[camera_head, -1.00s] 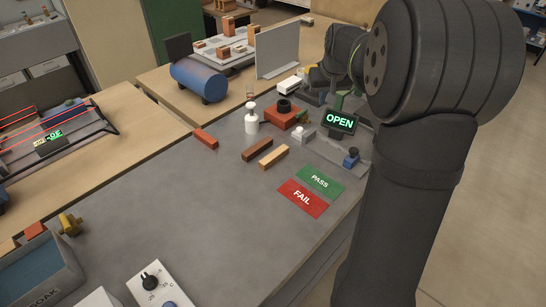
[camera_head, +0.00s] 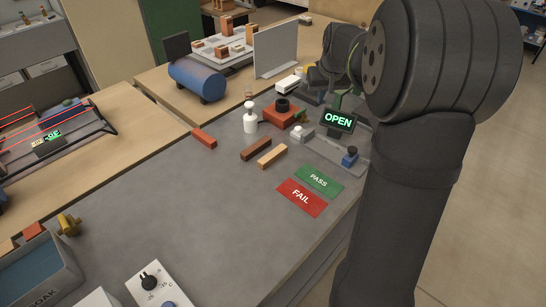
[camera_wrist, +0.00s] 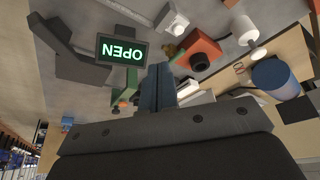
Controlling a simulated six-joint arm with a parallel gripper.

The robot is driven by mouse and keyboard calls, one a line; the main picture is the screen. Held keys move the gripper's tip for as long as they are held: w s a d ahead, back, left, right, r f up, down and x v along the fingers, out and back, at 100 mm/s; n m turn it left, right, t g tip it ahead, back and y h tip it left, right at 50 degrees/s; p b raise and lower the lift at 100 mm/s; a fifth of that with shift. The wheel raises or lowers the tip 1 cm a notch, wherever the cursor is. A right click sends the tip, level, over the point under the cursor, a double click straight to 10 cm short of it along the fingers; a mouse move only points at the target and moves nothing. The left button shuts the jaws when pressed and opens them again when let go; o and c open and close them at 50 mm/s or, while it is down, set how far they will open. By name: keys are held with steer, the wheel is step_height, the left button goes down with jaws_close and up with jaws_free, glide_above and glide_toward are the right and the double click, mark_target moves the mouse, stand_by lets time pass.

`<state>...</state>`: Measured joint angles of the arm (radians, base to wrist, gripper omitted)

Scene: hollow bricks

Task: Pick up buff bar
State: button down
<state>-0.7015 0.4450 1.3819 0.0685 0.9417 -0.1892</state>
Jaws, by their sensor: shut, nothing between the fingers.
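I cannot make out the buff bar for certain in the wrist view. My arm covers the right of the head view, and the fingertips cannot be made out there.
A red-brown brick (camera_head: 204,137), a white bottle (camera_head: 250,122), an orange device (camera_head: 282,117) and a lit OPEN sign (camera_head: 338,121) stand around the bars. Green PASS (camera_head: 319,181) and red FAIL (camera_head: 301,197) pads lie in front. The bench's left middle is clear.

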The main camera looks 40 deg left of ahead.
steer(key=c, duration=1.1)
jaws_free()
steer(key=m+g+h, duration=0.3)
steer(key=m, duration=0.7)
glide_above(273, 153)
steer(key=f, duration=1.4)
steer(key=shift+s+d+f, duration=0.15)
steer(key=shift+s+d, duration=0.05)
steer(key=shift+s, duration=0.05)
steer(key=shift+w+a+f, duration=0.1)
steer(key=shift+w+f, duration=0.05)
steer(key=shift+f, duration=1.25)
steer(key=shift+w+a+f, duration=0.1)
steer(key=shift+f, duration=1.25)
